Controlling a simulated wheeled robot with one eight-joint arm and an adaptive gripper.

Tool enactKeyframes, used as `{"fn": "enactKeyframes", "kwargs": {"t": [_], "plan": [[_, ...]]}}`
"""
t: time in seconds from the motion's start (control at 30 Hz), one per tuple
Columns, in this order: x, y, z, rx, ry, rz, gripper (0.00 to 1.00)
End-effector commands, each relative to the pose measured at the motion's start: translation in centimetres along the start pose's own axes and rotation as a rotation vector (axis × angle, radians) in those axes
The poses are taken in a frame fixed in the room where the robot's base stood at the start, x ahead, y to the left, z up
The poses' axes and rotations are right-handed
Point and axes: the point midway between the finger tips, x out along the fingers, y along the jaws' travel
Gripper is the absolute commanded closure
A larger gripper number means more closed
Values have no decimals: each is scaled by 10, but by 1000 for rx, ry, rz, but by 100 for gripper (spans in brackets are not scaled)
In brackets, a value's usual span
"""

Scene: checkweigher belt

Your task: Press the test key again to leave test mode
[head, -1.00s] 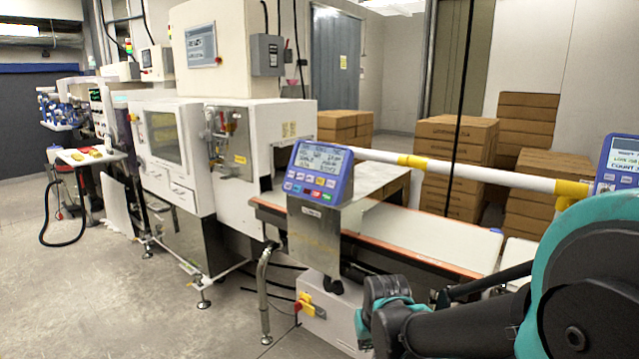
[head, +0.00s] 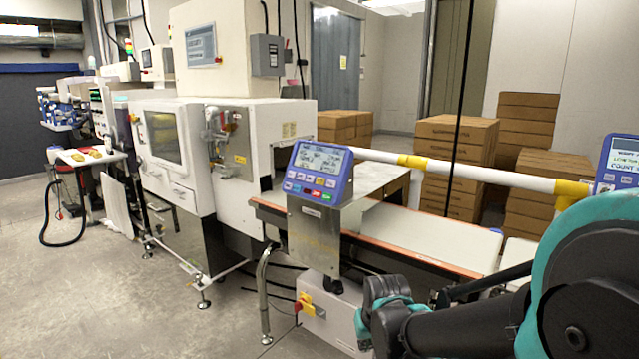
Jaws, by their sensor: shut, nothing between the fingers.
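The blue operator panel (head: 318,174) stands on a steel post beside the near side of the belt. Its screen (head: 320,158) is lit, but the text is too small to read. Below the screen are a row of pale keys and a row of coloured keys, including a red key and a green key. I cannot tell which one is the test key. My arm crosses the lower right of the head view, below and to the right of the panel.
The belt (head: 425,238) with orange edges runs right from the white machine (head: 250,150). A white and yellow rail (head: 480,172) passes behind it. A second blue panel (head: 617,165) is at the right edge. Stacked cartons (head: 455,165) stand behind.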

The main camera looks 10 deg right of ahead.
Motion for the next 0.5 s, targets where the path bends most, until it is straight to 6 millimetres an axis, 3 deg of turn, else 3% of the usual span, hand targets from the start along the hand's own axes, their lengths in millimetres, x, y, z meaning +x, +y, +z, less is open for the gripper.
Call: {"fn": "enactKeyframes", "kwargs": {"t": [0.17,0.27,0.5], "plan": [[-2,-1,-8,-14,7,0,100],[-6,-3,-29,-51,23,0,100],[-32,-18,-123,-225,102,5,100]]}}
